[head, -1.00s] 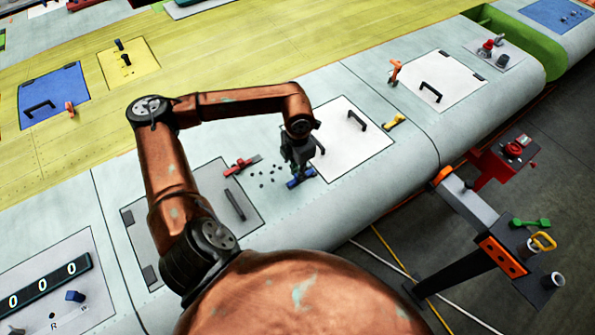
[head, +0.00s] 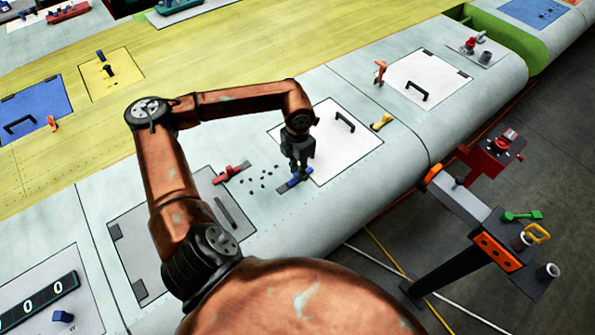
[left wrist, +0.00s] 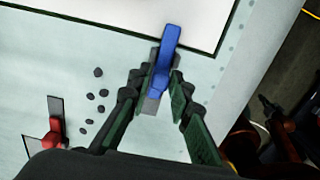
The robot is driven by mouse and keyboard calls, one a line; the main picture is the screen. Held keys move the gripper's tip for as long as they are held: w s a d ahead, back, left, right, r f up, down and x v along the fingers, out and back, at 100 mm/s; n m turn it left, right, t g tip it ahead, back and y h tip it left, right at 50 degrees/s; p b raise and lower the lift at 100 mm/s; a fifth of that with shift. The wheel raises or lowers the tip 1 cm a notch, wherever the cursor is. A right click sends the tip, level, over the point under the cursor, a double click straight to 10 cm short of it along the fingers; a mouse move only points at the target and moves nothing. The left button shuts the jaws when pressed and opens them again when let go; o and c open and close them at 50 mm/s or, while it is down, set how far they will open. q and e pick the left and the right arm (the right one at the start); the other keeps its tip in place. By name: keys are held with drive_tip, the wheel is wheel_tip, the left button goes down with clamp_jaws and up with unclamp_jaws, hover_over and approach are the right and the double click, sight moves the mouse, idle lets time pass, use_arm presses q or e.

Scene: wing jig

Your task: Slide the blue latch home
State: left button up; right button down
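The blue latch (head: 299,178) lies on a grey slide plate at the near-left corner of the white panel (head: 335,150). In the left wrist view the latch (left wrist: 161,72) sits between my fingertips, and its far end reaches over the panel's dark edge. A bare length of grey plate (left wrist: 152,104) shows behind it. My left gripper (head: 298,168) points down over the latch. In the left wrist view its two fingers (left wrist: 160,80) lie close against both sides of the latch, closed on it. My right gripper is not in view.
A red latch (head: 230,173) sits left of several small dark dots on the pale skin. A yellow latch (head: 382,121) is at the panel's far right corner, and a black handle (head: 345,122) rises from the panel. A tool stand (head: 490,240) stands at right.

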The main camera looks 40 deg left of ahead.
use_arm(q)
drive_tip(key=o, duration=0.3)
drive_tip(key=shift+o, duration=0.3)
wheel_tip(320, 180, up, 12)
idle(0.4)
